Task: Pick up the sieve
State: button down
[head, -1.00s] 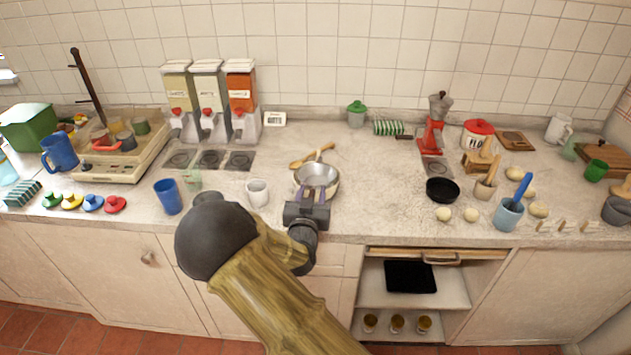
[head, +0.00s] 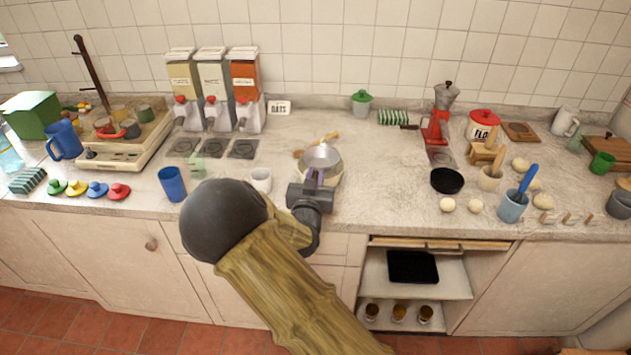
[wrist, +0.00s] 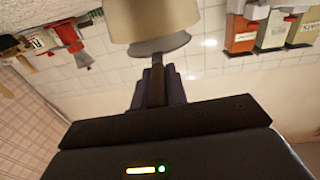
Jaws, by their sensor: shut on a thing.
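The sieve (head: 320,157) is a grey metal bowl with a dark handle. It shows at the pale bowl (head: 332,178) near the counter's front; I cannot tell whether they touch. My gripper (head: 315,180) is shut on the sieve's handle from the front side. In the wrist view, my gripper's fingers (wrist: 158,85) close around the dark handle, and the sieve's grey underside or rim (wrist: 160,45) shows beyond them. The pale bowl (wrist: 150,18) shows past it at the top. My gripper partly hides the bowl's front in the head view.
A wooden spoon (head: 330,138) lies just behind the bowl. A white mug (head: 260,180) and a blue cup (head: 172,184) stand to the left. A black pan (head: 447,180) is to the right, with clear counter between.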

notch_tip(320, 180, up, 8)
jog(key=shift+f, duration=0.15)
jog(key=shift+w, duration=0.1)
dwell(0.5)
